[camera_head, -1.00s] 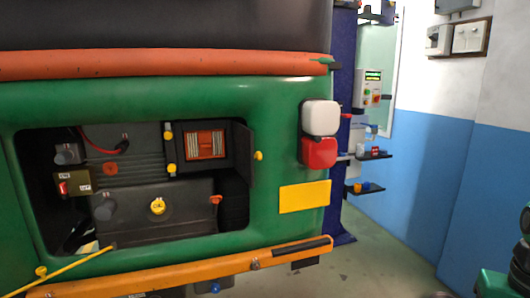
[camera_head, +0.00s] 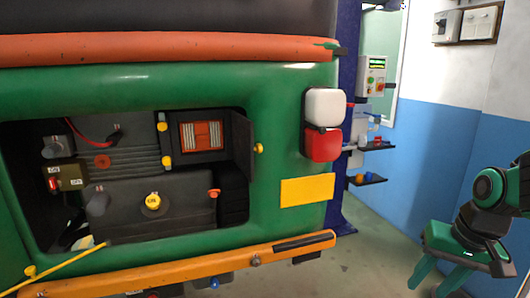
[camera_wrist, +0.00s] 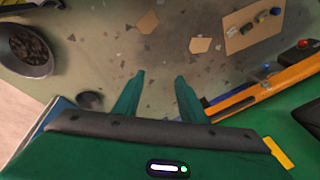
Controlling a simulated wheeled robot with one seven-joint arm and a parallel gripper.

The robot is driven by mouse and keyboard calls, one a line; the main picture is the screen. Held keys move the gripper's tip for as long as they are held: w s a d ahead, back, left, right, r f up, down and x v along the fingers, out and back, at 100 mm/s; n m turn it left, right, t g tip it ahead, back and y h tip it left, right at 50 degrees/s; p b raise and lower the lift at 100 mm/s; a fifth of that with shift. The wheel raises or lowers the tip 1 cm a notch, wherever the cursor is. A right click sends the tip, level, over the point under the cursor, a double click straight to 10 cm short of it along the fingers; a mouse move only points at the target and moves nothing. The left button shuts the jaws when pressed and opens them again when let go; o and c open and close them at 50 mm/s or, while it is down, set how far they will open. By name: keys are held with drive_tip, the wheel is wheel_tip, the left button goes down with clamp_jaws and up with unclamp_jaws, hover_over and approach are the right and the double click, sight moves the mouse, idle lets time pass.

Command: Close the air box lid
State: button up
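The air box (camera_head: 203,138) sits in the upper right of the rickshaw's open rear bay, with its orange pleated filter exposed. Its dark lid (camera_head: 241,139) stands open, swung out to the right, with a yellow knob (camera_head: 259,148) on its right side. Yellow catches (camera_head: 164,142) line the box's left edge. My gripper (camera_head: 430,284) is at the lower right, well apart from the lid, its green fingers pointing down. In the wrist view my gripper (camera_wrist: 159,78) is open, with only floor between its fingers. The lid is not discernible there.
The orange bumper (camera_head: 190,266) runs below the bay, and a yellow rod (camera_head: 65,262) crosses at lower left. A blue post (camera_head: 345,130) with shelves stands right of the rickshaw. Floor between bumper and my arm is clear. A bowl (camera_wrist: 27,50) shows in the wrist view.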

drive_tip(key=w+a+r+n+t+y, duration=0.1)
drive_tip(key=w+a+r+t+y, duration=0.15)
drive_tip(key=w+a, duration=0.65)
drive_tip(key=m+t+y, duration=0.1)
drive_tip(key=t+y, duration=0.2)
drive_tip(key=y, duration=1)
approach(247, 143)
drive_tip(key=w+d+f, duration=0.2)
drive_tip(key=d, duration=0.3)
drive_tip(key=x, duration=1)
drive_tip(key=shift+s+a, duration=0.15)
drive_tip(key=shift+s, duration=0.1)
drive_tip(key=shift+f+g, duration=0.1)
drive_tip(key=shift+g, duration=0.15)
clamp_jaws()
